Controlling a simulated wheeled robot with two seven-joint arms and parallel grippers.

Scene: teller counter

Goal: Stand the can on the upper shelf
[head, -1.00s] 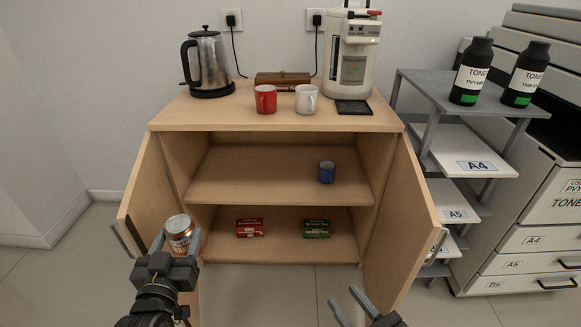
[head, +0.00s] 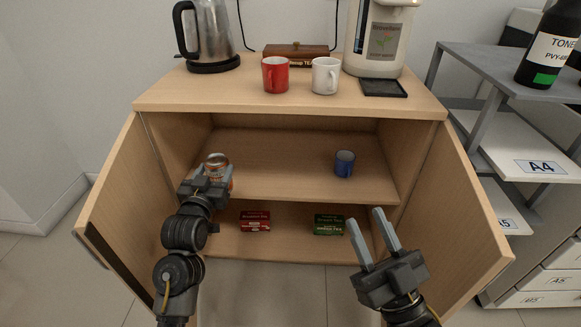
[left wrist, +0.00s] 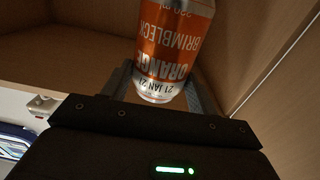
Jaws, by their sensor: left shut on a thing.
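The can (head: 217,161), orange with a silver end, is between the fingers of my left gripper (head: 213,177), at the left front of the cabinet's upper shelf (head: 275,172). The left wrist view shows the can (left wrist: 176,42) close up, its lettering upside down, with the gripper's fingers (left wrist: 162,88) shut around it. The can's lower part is hidden by the gripper in the head view; I cannot tell whether it touches the shelf. My right gripper (head: 372,240) is open and empty, in front of the cabinet's right side.
A red box (head: 255,221) and green box (head: 328,225) lie on the lower shelf. Both doors, left (head: 120,205) and right (head: 463,205), are open. The upper shelf's middle is clear.

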